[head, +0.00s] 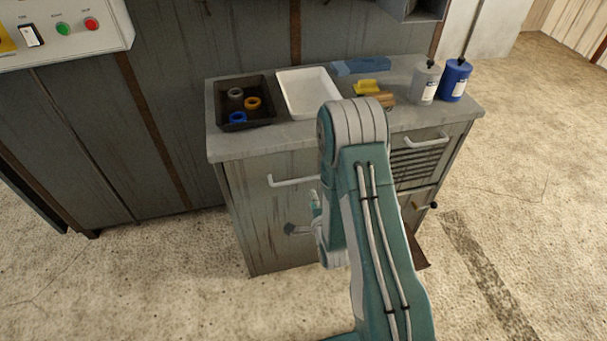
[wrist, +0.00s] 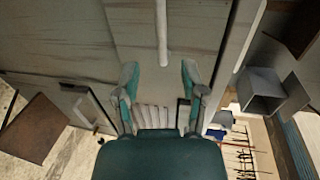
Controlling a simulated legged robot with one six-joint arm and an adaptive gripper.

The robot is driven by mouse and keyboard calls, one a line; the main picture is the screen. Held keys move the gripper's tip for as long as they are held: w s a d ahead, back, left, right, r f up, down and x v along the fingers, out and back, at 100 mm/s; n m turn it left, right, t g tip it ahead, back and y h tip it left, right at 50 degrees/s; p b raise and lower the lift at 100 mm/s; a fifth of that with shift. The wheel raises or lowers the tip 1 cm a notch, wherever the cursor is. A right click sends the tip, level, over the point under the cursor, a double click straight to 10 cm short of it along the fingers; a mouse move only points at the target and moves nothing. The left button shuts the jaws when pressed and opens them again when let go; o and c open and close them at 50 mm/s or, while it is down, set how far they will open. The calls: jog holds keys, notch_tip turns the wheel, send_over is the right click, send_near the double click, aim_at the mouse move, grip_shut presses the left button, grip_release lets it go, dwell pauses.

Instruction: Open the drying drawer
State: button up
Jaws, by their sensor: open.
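The grey cabinet (head: 270,235) has a plain left front with a pale bar handle (head: 293,181). The slatted drawer (head: 418,165) at its upper right has a pale handle (head: 427,140). It looks closed, and my arm hides its left part. My gripper (head: 302,214) is before the left front, below and apart from the left handle, partly hidden by my arm. In the wrist view my gripper (wrist: 159,70) is open and empty. A pale bar handle (wrist: 162,32) ends just beyond its fingertips, and pale ribs show between its fingers.
The cabinet top carries a black tray (head: 245,90) with rings, a white tray (head: 305,88), a yellow item (head: 368,86) and two bottles, grey (head: 425,82) and blue (head: 455,80). A brown panel (head: 415,250) juts low at right. The floor in front is clear.

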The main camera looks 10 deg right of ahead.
aim_at(304, 180)
jog(key=x, duration=1)
jog(key=shift+w, duration=0.35)
grip_shut()
